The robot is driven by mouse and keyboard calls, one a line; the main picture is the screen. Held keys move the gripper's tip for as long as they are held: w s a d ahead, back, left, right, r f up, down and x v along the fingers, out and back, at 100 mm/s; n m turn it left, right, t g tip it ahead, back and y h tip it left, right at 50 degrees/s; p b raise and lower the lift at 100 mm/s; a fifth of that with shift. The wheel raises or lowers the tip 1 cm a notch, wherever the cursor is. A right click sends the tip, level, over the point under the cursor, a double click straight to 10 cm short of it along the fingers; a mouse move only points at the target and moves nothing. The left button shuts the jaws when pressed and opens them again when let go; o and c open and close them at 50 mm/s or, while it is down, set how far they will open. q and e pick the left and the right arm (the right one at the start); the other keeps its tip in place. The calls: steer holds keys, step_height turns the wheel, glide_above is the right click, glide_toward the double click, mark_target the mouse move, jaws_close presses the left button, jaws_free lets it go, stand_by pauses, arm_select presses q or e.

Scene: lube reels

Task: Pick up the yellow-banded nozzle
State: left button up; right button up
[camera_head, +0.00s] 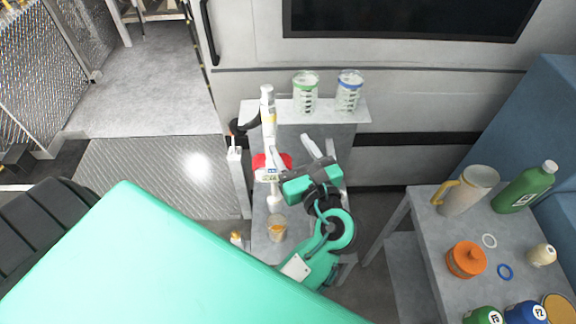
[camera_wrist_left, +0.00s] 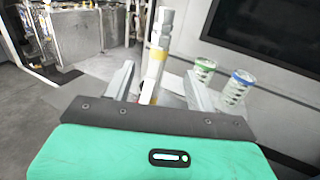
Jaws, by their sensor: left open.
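The yellow-banded nozzle (camera_head: 268,108) is a white, upright piece at the back of the narrow grey stand. In the wrist view the left gripper (camera_wrist_left: 158,76) has one finger on each side of the nozzle's line, and no contact shows. The nozzle's lower part is partly hidden by the gripper. My right gripper is not in view.
A green-ringed clear jug (camera_head: 306,92) and a blue-ringed clear jug (camera_head: 348,92) stand on a ledge right of the nozzle. A red part (camera_head: 262,162) is beside my fingers. A side table (camera_head: 425,215) at right holds a pitcher (camera_head: 468,190) and bottles.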

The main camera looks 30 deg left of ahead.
mark_target(271, 114)
arm_select(q)
steer(key=b+x, duration=0.2)
steer(key=x, duration=0.6)
steer(key=shift+w+a, duration=0.15)
steer(key=shift+a, duration=0.1)
steer(key=b+x, duration=0.2)
steer(key=x, duration=0.1)
steer(key=b+x, duration=0.1)
steer(key=b, duration=0.1)
steer(key=shift+w+a+f, duration=0.2)
steer(key=shift+w+f, duration=0.1)
steer(key=shift+w, duration=0.05)
steer(key=shift+w+a, duration=0.1)
steer(key=shift+a, duration=0.1)
steer(key=shift+r, duration=0.1)
steer(key=shift+c, duration=0.3)
jaws_close()
